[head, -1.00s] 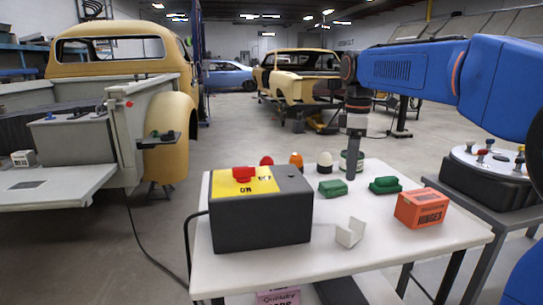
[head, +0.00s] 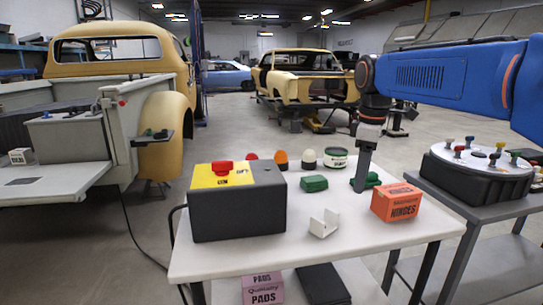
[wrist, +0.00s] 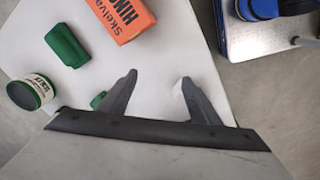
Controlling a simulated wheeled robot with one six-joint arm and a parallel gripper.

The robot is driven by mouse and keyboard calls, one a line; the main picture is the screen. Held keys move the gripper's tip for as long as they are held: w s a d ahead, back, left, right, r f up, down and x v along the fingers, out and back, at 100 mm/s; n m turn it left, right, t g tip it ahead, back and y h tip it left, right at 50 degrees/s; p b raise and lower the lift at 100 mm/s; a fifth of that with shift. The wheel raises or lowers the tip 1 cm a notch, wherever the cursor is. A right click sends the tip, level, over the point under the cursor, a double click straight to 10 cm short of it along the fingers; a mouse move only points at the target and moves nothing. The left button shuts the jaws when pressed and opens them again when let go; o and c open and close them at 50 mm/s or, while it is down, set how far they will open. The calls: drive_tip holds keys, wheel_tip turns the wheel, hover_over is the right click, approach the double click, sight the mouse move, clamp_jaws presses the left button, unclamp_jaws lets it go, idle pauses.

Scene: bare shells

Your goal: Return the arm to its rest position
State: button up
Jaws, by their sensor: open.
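My blue arm (head: 440,75) reaches in from the right over the white table. My gripper (head: 361,188) points down at its end, in front of the green block near the orange hinges box, and hides part of that block. In the wrist view the two dark fingers (wrist: 158,77) are spread apart with nothing held between them. The white tabletop shows beyond and between them. A small white piece, partly hidden, shows by the right finger. I cannot tell how high the fingertips are above the table.
On the table (head: 290,258) stand the switch box (head: 237,205), orange hinges box (head: 397,202), white bracket (head: 324,223), green blocks (head: 314,183) and a green-and-white tin (head: 336,158). A dark round-topped unit (head: 480,175) stands on the right side table. Open floor lies between table and pickup (head: 115,100).

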drive_tip(key=s+d+f+m+t, duration=0.2)
drive_tip(key=s+f+m, duration=0.4)
drive_tip(key=s+f, duration=0.3)
drive_tip(key=s+d+f+m+t, duration=0.1)
drive_tip(key=s+d+f+m, duration=0.2)
drive_tip(key=s, duration=1.4)
wheel_tip(320, 180, down, 7)
drive_tip(key=m, duration=0.3)
drive_tip(key=shift+s+m+t, duration=0.25)
drive_tip(key=shift+m+t, duration=0.05)
drive_tip(key=shift+t, duration=0.1)
drive_tip(key=shift+d, duration=0.1)
